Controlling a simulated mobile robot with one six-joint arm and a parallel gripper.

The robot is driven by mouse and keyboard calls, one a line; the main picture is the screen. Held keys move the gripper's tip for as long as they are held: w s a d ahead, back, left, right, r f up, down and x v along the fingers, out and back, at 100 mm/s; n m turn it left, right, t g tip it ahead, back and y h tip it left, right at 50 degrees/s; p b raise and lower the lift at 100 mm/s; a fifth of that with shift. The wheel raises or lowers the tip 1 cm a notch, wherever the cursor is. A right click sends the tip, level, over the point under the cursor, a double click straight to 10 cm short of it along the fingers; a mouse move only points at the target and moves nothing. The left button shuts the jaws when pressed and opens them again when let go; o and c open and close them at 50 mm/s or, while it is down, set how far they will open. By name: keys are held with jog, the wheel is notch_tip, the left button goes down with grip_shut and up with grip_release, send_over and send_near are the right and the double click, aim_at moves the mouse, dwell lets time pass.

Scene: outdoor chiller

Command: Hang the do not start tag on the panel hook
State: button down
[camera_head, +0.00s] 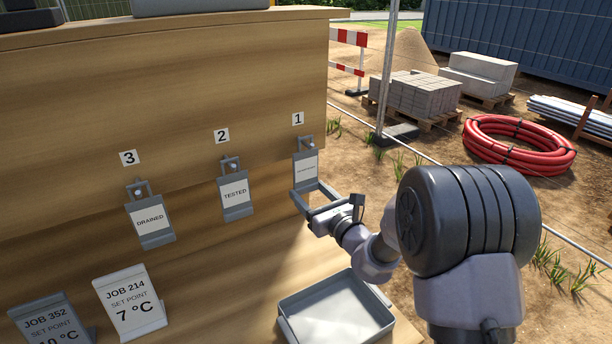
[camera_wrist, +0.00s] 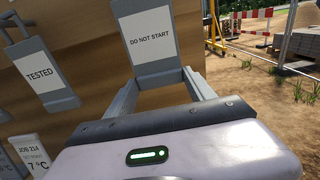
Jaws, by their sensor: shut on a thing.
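The do not start tag (camera_head: 306,172) is a grey plate with a white label, upright in front of the wooden panel (camera_head: 200,70) below the number 1. In the wrist view the tag (camera_wrist: 150,44) reads DO NOT START. My gripper (camera_head: 308,190) is shut on its lower part, one finger at each side; the fingers also show in the wrist view (camera_wrist: 160,88). The tag's top loop is at the panel hook (camera_head: 305,142) under number 1; I cannot tell whether the loop is over the hook or just in front of it.
A TESTED tag (camera_head: 235,195) hangs under number 2 and a DRAINED tag (camera_head: 151,222) under number 3. A grey tray (camera_head: 285,320) lies below my gripper. Job cards for JOB 214 (camera_head: 131,300) and JOB 352 (camera_head: 50,322) stand at lower left.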

jog(key=shift+r, duration=0.55)
jog(key=shift+s+d+f, duration=0.15)
jog(key=shift+s+d, duration=0.1)
jog(key=shift+s, duration=0.1)
jog(key=shift+b+v, duration=0.55)
jog(key=shift+v, duration=2.1)
jog(key=c, duration=1)
grip_release()
jog(key=shift+a, duration=0.1)
grip_shut()
